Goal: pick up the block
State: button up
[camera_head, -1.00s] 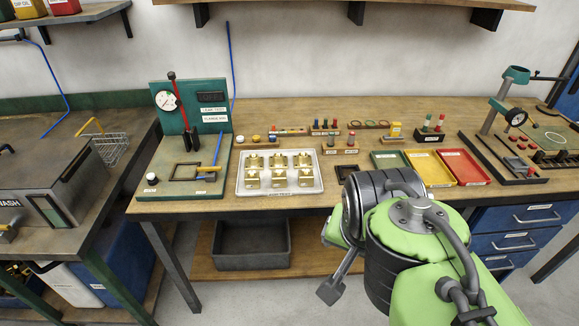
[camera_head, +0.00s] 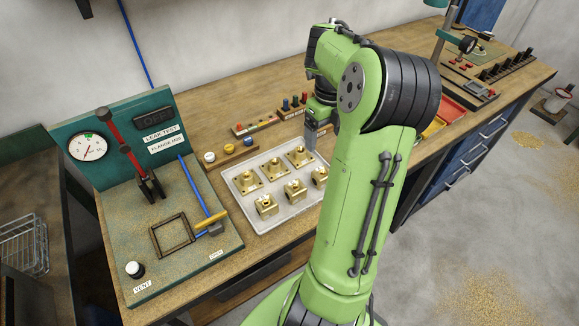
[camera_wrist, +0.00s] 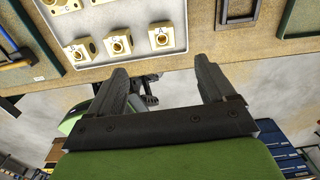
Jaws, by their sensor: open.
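Several brass blocks sit in two rows in a white tray (camera_head: 285,217) on the bench in the head view. One block (camera_head: 265,206) is at the near left, and another block (camera_head: 300,157) is at the far right. My gripper (camera_head: 310,142) is beside the tray's far right corner, partly hidden by my arm. In the wrist view my gripper (camera_wrist: 163,78) has its fingers wide apart with nothing between them. Brass blocks (camera_wrist: 118,44) in the tray (camera_wrist: 135,14) show beyond the fingertips, at the top left. Which block is meant cannot be told.
The leak test stand (camera_head: 110,150) with its gauge and red lever is left of the tray. Small button racks (camera_head: 255,125) stand behind the tray. A red bin (camera_head: 453,108) is right of my arm.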

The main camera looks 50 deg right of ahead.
aim_at(322, 175)
jog(key=f, duration=0.3)
jog(key=f+b, duration=0.1)
jog(key=f, duration=0.3)
jog(key=f+b, duration=0.1)
jog(key=f, duration=0.2)
jog(key=shift+s+d+f, duration=0.15)
jog(key=shift+s+f, duration=0.2)
jog(key=shift+f, duration=0.05)
notch_tip(322, 175, down, 5)
jog(key=shift+b, duration=0.6)
jog(key=shift+r, duration=0.1)
grip_shut()
